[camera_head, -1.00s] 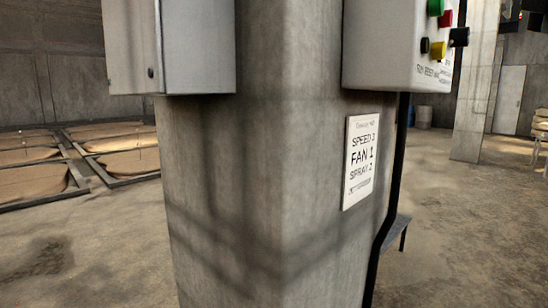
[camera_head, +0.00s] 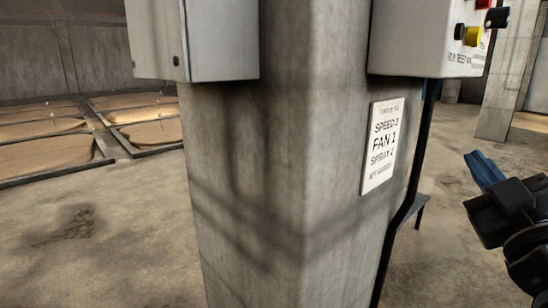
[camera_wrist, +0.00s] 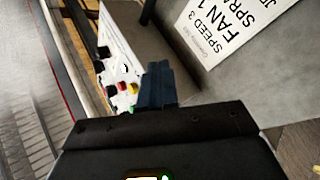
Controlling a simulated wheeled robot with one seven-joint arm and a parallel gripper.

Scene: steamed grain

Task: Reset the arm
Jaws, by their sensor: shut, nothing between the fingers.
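My gripper (camera_head: 484,170) is at the right edge of the head view, with its blue fingers together and nothing held. It points up and to the left, right of the concrete pillar and apart from it in the picture. In the wrist view my gripper's blue fingers (camera_wrist: 156,72) are also together, with the dark gripper body below them. Part of my arm is cut off by the right edge of the head view.
A concrete pillar (camera_head: 285,190) fills the middle, with a white sign (camera_head: 383,146). A grey box (camera_head: 222,40) and a control box with coloured buttons (camera_head: 425,40) hang on it. Grain beds (camera_head: 45,152) lie at left. Floor is open at lower left.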

